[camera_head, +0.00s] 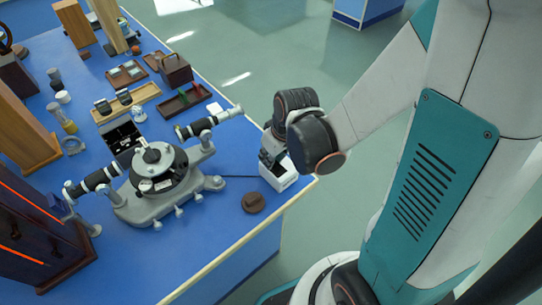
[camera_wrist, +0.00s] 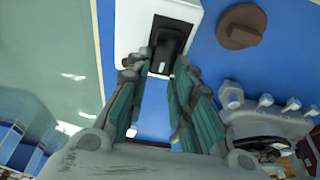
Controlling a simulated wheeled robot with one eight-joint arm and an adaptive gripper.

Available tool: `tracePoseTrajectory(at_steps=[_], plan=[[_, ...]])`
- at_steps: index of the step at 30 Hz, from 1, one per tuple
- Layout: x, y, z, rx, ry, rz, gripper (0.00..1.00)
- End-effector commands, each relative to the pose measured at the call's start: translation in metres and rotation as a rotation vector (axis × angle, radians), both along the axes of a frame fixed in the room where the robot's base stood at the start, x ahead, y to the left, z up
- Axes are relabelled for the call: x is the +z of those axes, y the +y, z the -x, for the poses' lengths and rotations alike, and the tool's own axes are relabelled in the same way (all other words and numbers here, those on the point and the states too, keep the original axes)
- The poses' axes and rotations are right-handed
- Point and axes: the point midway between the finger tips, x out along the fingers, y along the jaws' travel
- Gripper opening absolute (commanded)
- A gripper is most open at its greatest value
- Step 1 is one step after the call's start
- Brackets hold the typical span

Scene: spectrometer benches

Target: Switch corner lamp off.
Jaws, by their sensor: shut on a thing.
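A white box (camera_head: 284,176) with a black switch part on top stands at the near right corner of the blue bench. In the wrist view, the white box (camera_wrist: 133,25) fills the top middle, and its black switch lever (camera_wrist: 172,40) stands in a dark recess. My gripper (camera_wrist: 163,62) has its fingertips on either side of the lever's lower end, shut on it. In the head view my wrist hides part of the box and most of the fingers. No lit lamp can be made out on this box.
A grey spectrometer (camera_head: 152,172) stands left of the box, and a round brown disc (camera_head: 253,202) lies nearby on the bench. A dark cable runs between box and spectrometer. Wooden trays (camera_head: 186,101) and blocks stand further back.

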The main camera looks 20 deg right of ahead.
Motion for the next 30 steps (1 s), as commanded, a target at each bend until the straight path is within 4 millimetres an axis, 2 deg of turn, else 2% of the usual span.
tracePoseTrajectory(at_steps=[6,7,9,22,30], plan=[[0.0,0.0,0.001,0.0,0.002,0.001,0.0],[0.0,0.0,0.001,0.0,0.002,0.001,0.26],[0.0,0.0,0.0,0.0,0.002,0.001,0.42],[0.003,0.0,0.001,0.0,0.002,0.001,0.42],[0.025,-0.003,0.008,-0.001,0.002,0.0,0.42]])
